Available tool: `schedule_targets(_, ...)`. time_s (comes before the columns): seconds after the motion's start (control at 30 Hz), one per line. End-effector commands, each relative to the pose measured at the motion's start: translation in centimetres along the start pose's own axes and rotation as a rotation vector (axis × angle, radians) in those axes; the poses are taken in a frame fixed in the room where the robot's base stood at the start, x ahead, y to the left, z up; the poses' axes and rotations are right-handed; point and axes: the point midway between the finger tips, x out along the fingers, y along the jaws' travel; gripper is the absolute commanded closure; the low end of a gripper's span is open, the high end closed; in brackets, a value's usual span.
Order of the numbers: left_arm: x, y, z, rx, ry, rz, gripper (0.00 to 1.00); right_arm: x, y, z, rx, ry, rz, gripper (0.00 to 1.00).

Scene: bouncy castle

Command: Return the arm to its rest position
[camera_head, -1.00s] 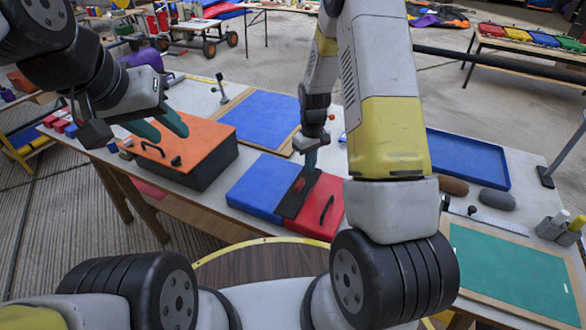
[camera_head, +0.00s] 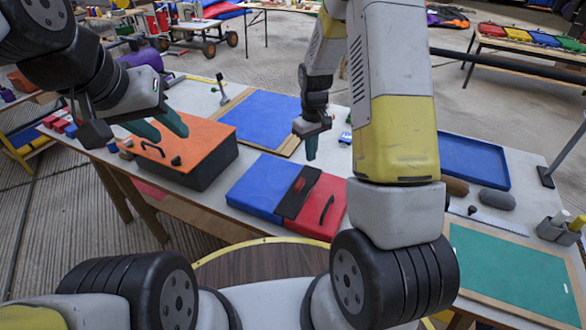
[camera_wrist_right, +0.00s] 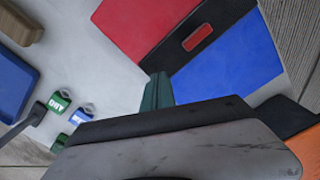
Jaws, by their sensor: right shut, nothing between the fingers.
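My right gripper (camera_head: 311,150) is shut and empty, above the table between the blue-and-red padded piece and the blue panel. Its green fingertips also show in the right wrist view (camera_wrist_right: 158,91), with the padded piece beyond them. My right arm (camera_head: 392,110) crosses the middle of the head view and hides part of the table. My left gripper (camera_head: 160,126) has its two green fingers apart, by the orange-topped box, with nothing seen between them.
The blue-and-red padded piece (camera_head: 262,188) with a black strip lies on the table (camera_head: 215,198). The orange-topped box (camera_head: 195,143) is to its left. A blue panel (camera_head: 262,120), a blue tray (camera_head: 475,160) and a green board (camera_head: 515,272) are around it.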

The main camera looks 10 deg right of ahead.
Motion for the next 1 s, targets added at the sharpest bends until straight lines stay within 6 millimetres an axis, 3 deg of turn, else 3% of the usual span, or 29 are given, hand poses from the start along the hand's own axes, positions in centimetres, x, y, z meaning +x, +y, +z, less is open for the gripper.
schedule_targets(0.67,0.0,0.0,0.0,0.0,0.0,0.0,0.64,-1.6,-0.1,0.1,0.007,0.011,0.001,1.0)
schedule_targets(0.77,0.0,0.0,0.0,0.0,0.0,0.0,0.64,-4.0,-0.4,0.5,0.031,0.043,0.0,1.0)
schedule_targets(1.0,0.0,0.0,0.0,0.0,0.0,0.0,0.64,-14.2,-2.7,4.1,0.138,0.19,-0.011,1.0)
